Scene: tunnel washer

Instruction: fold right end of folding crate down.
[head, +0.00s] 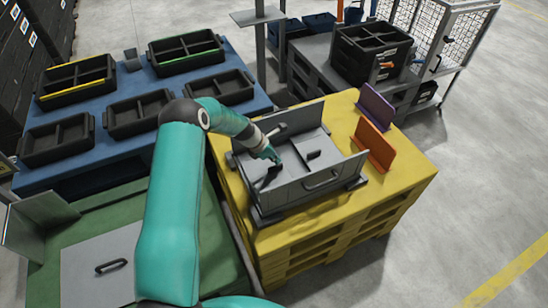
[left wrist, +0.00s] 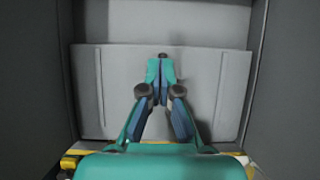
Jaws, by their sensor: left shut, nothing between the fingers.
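The grey folding crate (head: 288,197) sits on a yellow pallet, with its front and back long walls upright. Inside, a grey end panel with a dark handle (head: 313,154) appears to lie flat toward the right. Another dark handle (head: 267,176) lies low toward the left. My left gripper (head: 275,158) is shut and empty, pointing down between the long walls. In the left wrist view, the shut fingertips (left wrist: 162,68) are over a flat light grey panel (left wrist: 205,80), with dark walls on both sides. Whether they touch it cannot be told. My right gripper is not in view.
Purple (head: 376,104) and orange (head: 374,146) panels stand on the yellow pallet (head: 405,170), right of the crate. A blue table (head: 150,82) with several black trays is at left. A cart with a black crate (head: 370,55) and a wire cage stand behind. Floor at right is clear.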

